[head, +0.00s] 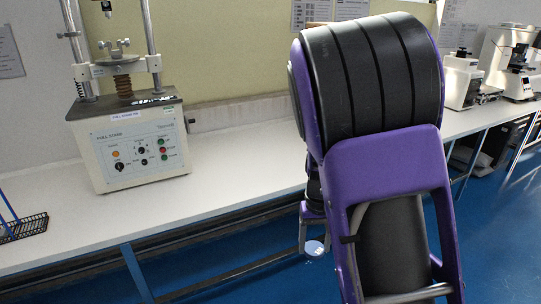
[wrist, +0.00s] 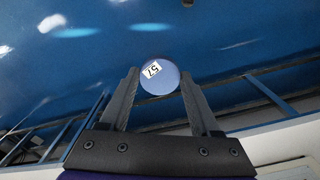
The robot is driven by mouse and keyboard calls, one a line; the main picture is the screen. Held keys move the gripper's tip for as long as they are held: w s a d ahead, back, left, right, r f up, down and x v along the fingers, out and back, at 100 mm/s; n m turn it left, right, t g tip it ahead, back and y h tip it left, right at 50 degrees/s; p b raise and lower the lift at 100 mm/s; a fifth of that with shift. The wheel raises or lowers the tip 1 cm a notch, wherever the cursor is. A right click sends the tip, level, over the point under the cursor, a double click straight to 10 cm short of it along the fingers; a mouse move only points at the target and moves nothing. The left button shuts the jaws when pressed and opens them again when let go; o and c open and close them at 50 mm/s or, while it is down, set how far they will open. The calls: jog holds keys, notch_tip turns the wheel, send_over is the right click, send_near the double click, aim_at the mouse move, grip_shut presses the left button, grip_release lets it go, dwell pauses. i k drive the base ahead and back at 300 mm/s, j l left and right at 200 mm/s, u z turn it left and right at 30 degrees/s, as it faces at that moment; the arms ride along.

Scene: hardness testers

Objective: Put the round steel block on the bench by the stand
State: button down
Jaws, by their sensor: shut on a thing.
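The round steel block (wrist: 159,79) is a small disc with a white label reading 57, held between the fingertips of my gripper (wrist: 158,88) in the wrist view. In the head view my gripper (head: 314,236) hangs low in front of the bench edge, with the block (head: 315,248) at its tips, over the blue floor. The stand (head: 125,130) is a cream box labelled pull stand, with knobs, coloured buttons and two upright columns, at the left of the white bench (head: 236,178). My arm hides the middle part of the bench.
The bench top right of the stand is clear up to my arm. A dark wire rack (head: 22,229) stands at the far left. Testing machines (head: 462,82) stand on the bench at the right. The bench front edge and blue frame (head: 137,272) lie beside my gripper.

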aim_at(257, 176)
jog(key=i+j, duration=0.1)
jog(key=i, duration=1.5)
